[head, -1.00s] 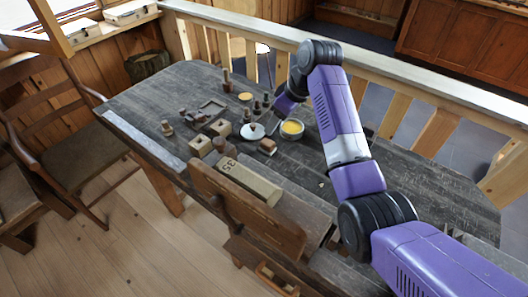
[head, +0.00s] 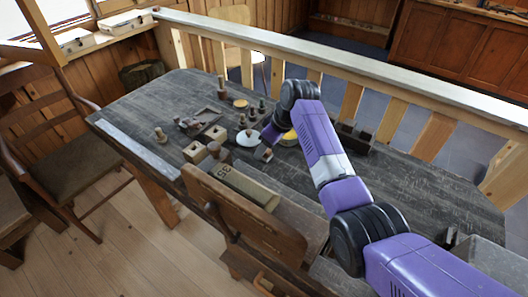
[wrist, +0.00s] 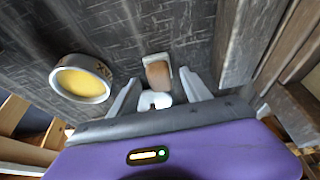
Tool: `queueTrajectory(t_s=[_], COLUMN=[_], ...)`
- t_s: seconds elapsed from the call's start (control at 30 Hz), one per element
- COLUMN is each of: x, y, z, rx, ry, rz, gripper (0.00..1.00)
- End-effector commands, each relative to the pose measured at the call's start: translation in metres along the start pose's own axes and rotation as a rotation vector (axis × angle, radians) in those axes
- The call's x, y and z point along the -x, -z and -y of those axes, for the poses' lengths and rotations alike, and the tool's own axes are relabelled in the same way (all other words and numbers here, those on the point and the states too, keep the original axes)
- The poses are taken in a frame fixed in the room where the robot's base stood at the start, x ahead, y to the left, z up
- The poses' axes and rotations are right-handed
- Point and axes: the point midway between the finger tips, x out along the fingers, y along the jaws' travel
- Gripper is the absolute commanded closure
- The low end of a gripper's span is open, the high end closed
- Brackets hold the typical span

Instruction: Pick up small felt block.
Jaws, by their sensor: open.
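The small felt block (head: 263,154) is a brown block with a pale face, lying on the dark table beside a white round lid (head: 247,138). In the wrist view the block (wrist: 158,73) lies ahead of my gripper, around the gap between the two fingertips. My gripper (wrist: 160,82) is open, and I see nothing held in it. In the head view my purple hand (head: 273,132) is low over the table, just behind the block. A small white shape (wrist: 154,100) shows between the fingers; I cannot tell what it is.
A bowl with yellow contents (wrist: 82,80) stands left of the block in the wrist view. Square blocks with holes (head: 195,152), pegs and spools stand to the left in the head view. A long block marked 35 (head: 245,185) lies in front. A wooden railing (head: 330,62) runs behind.

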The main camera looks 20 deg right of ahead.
Motion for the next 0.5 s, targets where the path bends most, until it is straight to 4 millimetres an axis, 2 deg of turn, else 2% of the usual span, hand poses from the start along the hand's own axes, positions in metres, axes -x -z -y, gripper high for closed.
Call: queueTrajectory(t_s=[0.1, 0.33, 0.5], x=[-0.0074, -0.0082, -0.008], y=[-0.0002, 0.0, -0.0001], z=[0.0002, 0.0, 0.0001], rx=[0.0, 0.0, 0.0], ry=[0.0, -0.001, -0.001], rz=[0.001, 0.0, 0.0], gripper=[0.44, 0.44, 0.77])
